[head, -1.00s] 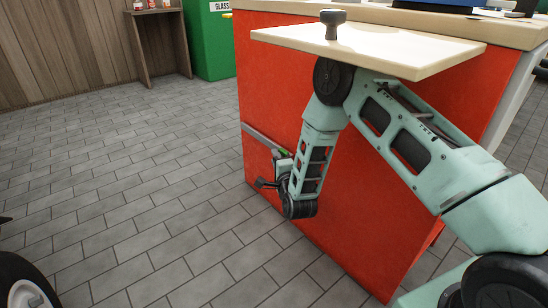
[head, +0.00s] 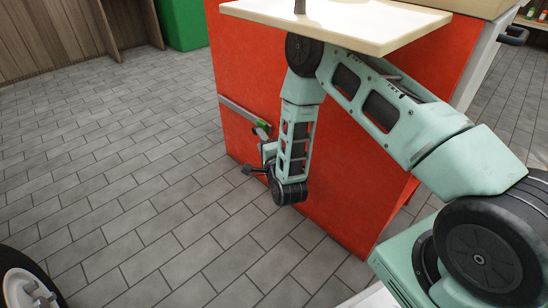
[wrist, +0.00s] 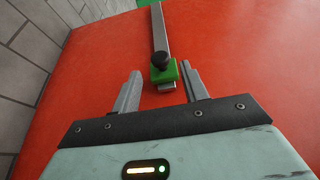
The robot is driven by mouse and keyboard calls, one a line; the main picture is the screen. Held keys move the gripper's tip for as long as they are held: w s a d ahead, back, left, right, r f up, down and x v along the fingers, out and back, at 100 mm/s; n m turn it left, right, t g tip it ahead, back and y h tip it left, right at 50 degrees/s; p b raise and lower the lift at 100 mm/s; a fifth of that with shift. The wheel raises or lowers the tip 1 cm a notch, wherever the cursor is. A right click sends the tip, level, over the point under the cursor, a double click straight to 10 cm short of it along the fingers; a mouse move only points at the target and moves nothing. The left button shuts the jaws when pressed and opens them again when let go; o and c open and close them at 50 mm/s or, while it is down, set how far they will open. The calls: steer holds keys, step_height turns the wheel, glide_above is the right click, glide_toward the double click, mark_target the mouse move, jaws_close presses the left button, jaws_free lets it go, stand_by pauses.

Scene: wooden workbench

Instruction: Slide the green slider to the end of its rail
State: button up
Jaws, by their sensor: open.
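The green slider (wrist: 165,73) has a black knob and sits close to the near end of its grey rail (wrist: 158,28) in the wrist view. The rail is fixed to the red bench side, and a short grey end shows just below the slider. In the head view the rail (head: 240,109) slopes down to the right, with the slider (head: 263,124) near its right end. My gripper (wrist: 161,76) is open and holds nothing. Its fingers stand on either side of the slider's near part, with visible gaps. In the head view my forearm partly hides the gripper.
A pale board (head: 340,22) juts out from the bench above my arm. The red bench side (head: 345,190) is flat and otherwise bare. Tiled floor (head: 120,200) is open to the left. A green bin (head: 183,22) stands at the back.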

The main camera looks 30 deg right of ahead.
steer(key=s+p, duration=0.1)
steer(key=s, duration=1.1)
steer(key=shift+a, duration=0.45)
